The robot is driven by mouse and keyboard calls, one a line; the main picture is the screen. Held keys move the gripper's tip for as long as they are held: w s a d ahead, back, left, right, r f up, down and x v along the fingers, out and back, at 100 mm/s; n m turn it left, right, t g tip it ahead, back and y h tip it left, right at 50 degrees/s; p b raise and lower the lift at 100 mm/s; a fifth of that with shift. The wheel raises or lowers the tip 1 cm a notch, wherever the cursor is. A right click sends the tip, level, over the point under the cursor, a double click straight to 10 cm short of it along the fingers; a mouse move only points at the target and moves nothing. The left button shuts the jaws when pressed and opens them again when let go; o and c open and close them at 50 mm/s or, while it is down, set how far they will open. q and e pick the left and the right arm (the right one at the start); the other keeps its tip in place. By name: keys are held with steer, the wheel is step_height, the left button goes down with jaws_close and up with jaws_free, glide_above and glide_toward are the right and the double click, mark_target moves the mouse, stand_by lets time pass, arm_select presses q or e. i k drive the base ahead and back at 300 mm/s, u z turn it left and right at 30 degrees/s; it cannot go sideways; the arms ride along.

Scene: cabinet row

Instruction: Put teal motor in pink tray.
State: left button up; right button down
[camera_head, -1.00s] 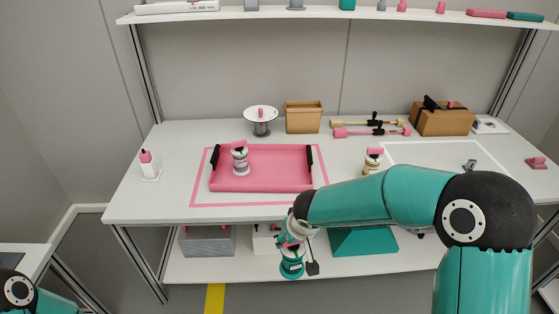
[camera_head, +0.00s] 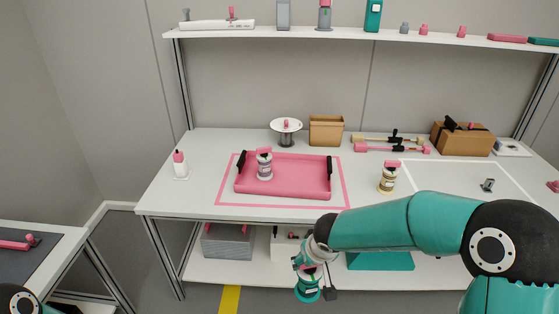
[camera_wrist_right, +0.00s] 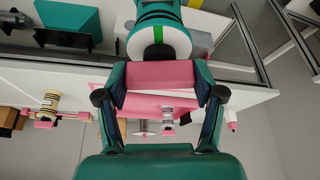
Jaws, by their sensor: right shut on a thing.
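The teal motor (camera_head: 308,289) hangs from my right gripper (camera_head: 309,265) in front of the table, below the level of its top. In the right wrist view the fingers of the gripper (camera_wrist_right: 160,88) are shut on the motor's pink block, and the teal body (camera_wrist_right: 158,14) with its white ring lies beyond it. The pink tray (camera_head: 300,186) lies on the table inside a pink outline and has black handles at both ends. A white-grey motor (camera_head: 264,168) with a pink top stands in its left part. Of my left arm only a joint shows at bottom left; its gripper is out of view.
The table's front edge (camera_head: 250,215) lies between the held motor and the tray. A lower shelf (camera_head: 215,272) carries a grey stack and a teal box (camera_head: 380,261). A cream motor (camera_head: 388,180) stands right of the tray. The tray's right part is free.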

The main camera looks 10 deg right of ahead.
mark_target(305, 177)
steer(key=u, duration=0.05)
steer(key=i, duration=0.9)
steer(key=z, duration=0.1)
